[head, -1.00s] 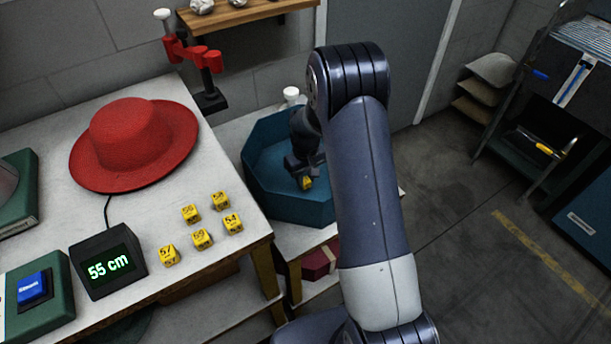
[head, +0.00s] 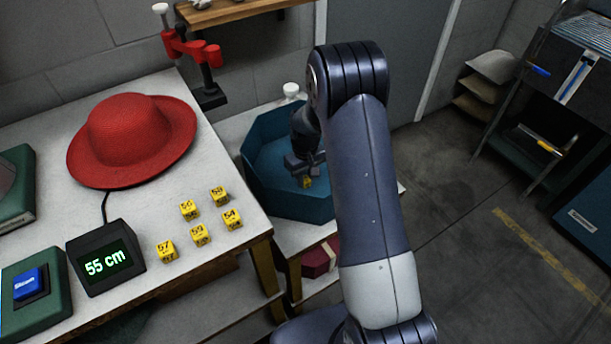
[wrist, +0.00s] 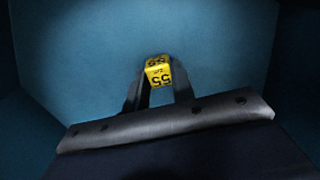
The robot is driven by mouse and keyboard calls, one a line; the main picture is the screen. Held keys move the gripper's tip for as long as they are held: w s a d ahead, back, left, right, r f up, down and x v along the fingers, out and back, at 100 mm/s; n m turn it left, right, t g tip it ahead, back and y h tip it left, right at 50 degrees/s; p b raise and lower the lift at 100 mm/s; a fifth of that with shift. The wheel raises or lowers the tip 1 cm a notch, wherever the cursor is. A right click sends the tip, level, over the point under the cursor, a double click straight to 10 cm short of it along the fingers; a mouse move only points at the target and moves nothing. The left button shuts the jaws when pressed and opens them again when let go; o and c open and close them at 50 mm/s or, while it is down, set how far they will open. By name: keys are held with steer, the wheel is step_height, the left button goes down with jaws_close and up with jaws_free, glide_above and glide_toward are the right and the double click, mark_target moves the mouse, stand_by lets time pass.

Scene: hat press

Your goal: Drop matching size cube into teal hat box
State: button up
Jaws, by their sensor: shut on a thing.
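A yellow cube marked 55 (wrist: 158,72) is held between the fingertips of my gripper (wrist: 157,80) in the wrist view. In the head view the cube (head: 307,182) shows below my gripper (head: 305,168), over the inside of the teal hat box (head: 300,207). The box is open and eight-sided, and my arm hides its right part. In the wrist view its teal inside (wrist: 215,40) fills the background. I cannot tell whether the cube touches the floor of the box. The display (head: 105,262) reads 55 cm.
Several yellow cubes (head: 198,234) stand on the white table near its right edge. A red hat (head: 130,140) lies behind them. A green unit with a blue Scan button (head: 30,285) is at front left. A dark red box (head: 318,260) sits below the teal box.

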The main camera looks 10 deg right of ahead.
steer(key=o, duration=1)
steer(key=shift+o, duration=0.2)
step_height(320, 180, up, 11)
steer(key=shift+p, duration=0.4)
steer(key=shift+f, duration=0.25)
step_height(320, 180, down, 10)
steer(key=shift+f+b, duration=0.25)
steer(key=shift+b, duration=0.05)
steer(key=shift+r, duration=0.35)
